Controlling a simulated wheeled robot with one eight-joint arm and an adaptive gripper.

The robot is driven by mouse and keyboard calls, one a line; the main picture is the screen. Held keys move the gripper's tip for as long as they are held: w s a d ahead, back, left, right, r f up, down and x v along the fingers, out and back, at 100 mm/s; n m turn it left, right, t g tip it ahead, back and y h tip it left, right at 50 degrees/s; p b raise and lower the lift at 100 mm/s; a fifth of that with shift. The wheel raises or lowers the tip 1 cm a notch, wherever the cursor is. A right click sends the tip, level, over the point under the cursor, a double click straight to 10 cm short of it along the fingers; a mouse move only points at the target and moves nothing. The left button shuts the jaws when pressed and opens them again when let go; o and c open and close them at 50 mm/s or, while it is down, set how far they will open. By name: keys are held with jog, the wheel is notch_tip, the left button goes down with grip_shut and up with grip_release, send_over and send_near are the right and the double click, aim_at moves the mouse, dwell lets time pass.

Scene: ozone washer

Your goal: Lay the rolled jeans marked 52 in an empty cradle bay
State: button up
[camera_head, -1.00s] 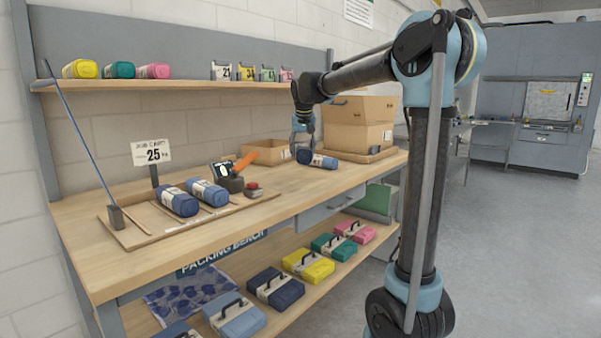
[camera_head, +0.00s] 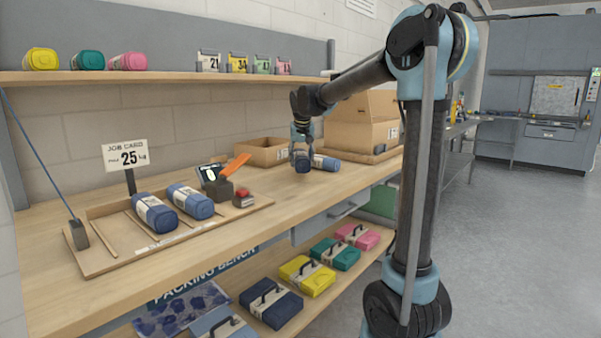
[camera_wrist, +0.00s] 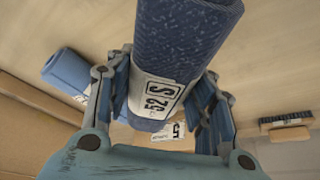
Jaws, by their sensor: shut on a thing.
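My gripper (camera_head: 302,152) is over the back right of the bench. In the wrist view my gripper (camera_wrist: 165,88) is shut on a dark blue roll of jeans (camera_wrist: 190,35) whose white band reads 52 S. In the head view its end (camera_head: 302,166) shows under the fingers; I cannot tell if it is clear of the bench. The wooden cradle (camera_head: 97,267) is at the bench's left. Two blue rolls (camera_head: 155,214) (camera_head: 191,202) lie side by side in it. Its bays left of these rolls, between thin dowels (camera_head: 133,225), look empty.
Another blue roll (camera_head: 325,163) lies beside my gripper. Cardboard boxes (camera_head: 360,130) stand behind it. A job card (camera_head: 126,156) reading 25, a scanner with an orange handle (camera_head: 236,166) and a red-topped block (camera_head: 243,198) stand by the cradle. The bench front is mostly clear.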

jog(key=shift+f, duration=2.2)
jog(key=o, duration=1.3)
jog(key=shift+d, duration=0.1)
